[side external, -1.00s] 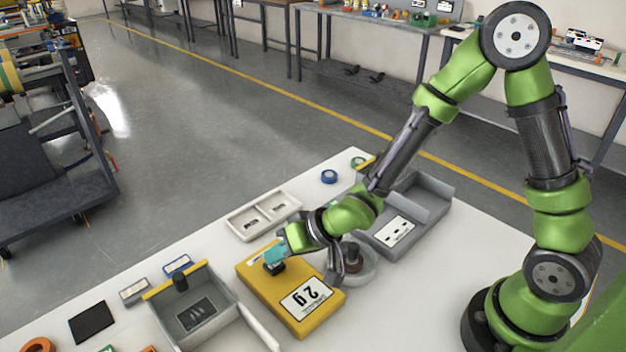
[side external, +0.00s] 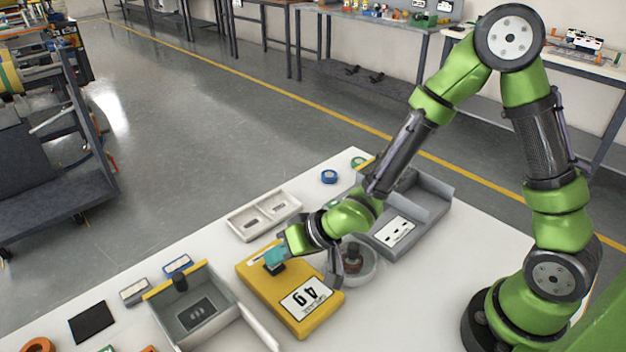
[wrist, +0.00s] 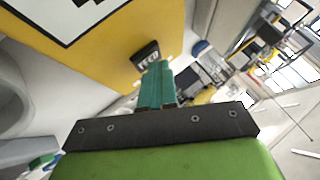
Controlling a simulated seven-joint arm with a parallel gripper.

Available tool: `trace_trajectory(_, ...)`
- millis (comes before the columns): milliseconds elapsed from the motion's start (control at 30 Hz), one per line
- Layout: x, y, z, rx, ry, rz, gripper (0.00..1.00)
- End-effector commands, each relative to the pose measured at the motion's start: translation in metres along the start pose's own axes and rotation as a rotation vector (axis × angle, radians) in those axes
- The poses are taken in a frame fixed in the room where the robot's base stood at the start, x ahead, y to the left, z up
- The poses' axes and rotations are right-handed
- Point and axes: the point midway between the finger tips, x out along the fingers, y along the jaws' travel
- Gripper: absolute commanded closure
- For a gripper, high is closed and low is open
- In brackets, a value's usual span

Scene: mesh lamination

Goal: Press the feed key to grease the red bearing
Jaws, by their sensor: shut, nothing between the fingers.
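The yellow dispenser unit (side external: 258,283) lies on the white table, with a white display (side external: 306,299) that reads 4 g upside down. Its black feed key (wrist: 146,54) shows in the wrist view, with small pale lettering. My gripper (side external: 275,258) has teal fingers, shut together and empty, pointing down at the key. In the wrist view the fingertips (wrist: 157,68) overlap the key's lower edge; I cannot tell whether they press it. A reddish-brown part, perhaps the red bearing (side external: 354,256), sits in a round pale dish (side external: 369,275) beside the unit, partly hidden by my wrist.
A grey tray (side external: 436,213) with a labelled panel stands behind the dish. A white two-compartment tray (side external: 243,229) is at the back left. A grey bin (side external: 222,325) with a yellow edge stands left of the unit. The table's front right is clear.

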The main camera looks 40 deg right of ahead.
Motion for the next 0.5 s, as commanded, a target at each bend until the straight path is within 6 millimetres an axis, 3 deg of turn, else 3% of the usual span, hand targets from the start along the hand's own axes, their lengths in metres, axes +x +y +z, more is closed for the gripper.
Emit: trace_trajectory(500, -0.013, -0.009, -0.008, 0.0, -0.002, 0.001, 1.0)
